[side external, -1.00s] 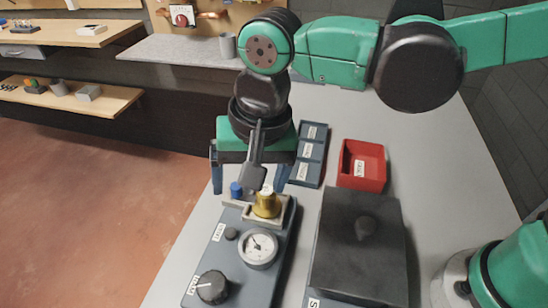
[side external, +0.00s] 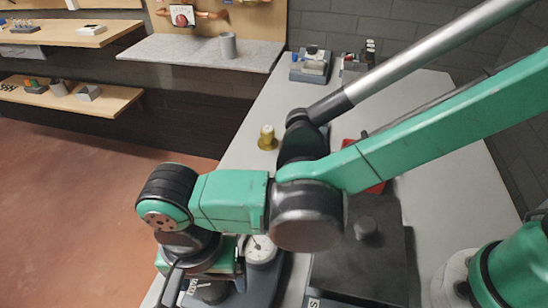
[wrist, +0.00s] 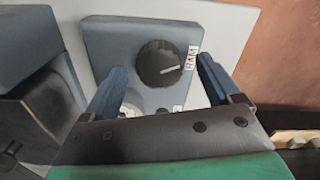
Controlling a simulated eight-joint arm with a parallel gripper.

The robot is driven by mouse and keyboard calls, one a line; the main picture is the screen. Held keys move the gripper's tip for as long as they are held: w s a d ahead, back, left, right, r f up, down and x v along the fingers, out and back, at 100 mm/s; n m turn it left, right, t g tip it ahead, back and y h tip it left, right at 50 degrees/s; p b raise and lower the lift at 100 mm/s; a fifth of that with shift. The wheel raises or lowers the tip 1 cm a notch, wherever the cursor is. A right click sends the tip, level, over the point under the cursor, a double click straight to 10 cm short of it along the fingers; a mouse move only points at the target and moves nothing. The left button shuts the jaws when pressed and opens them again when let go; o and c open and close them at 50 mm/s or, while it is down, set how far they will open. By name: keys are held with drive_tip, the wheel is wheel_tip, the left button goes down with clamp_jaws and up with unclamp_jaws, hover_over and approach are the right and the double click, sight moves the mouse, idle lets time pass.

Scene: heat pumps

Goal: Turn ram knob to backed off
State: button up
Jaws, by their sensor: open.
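The ram knob (wrist: 161,63) is a round black dial on a blue-grey block in the wrist view, beside a white RAM label (wrist: 192,57). Its white pointer line points roughly at the label. My gripper (wrist: 162,68) is open, its two blue fingers apart on either side of the knob in the picture, with nothing between them. I cannot tell its height above the knob. In the side view my gripper and wrist cover most of the panel's near end, and the knob (side external: 212,293) shows only partly beneath.
A white-faced gauge (side external: 260,249) sits beside my gripper. A dark box (side external: 360,265) with a knob on top stands to the right. A brass part (side external: 267,138) stands on the grey bench farther back. A red bin (side external: 377,187) is mostly hidden by my arm.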

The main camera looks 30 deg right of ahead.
clamp_jaws()
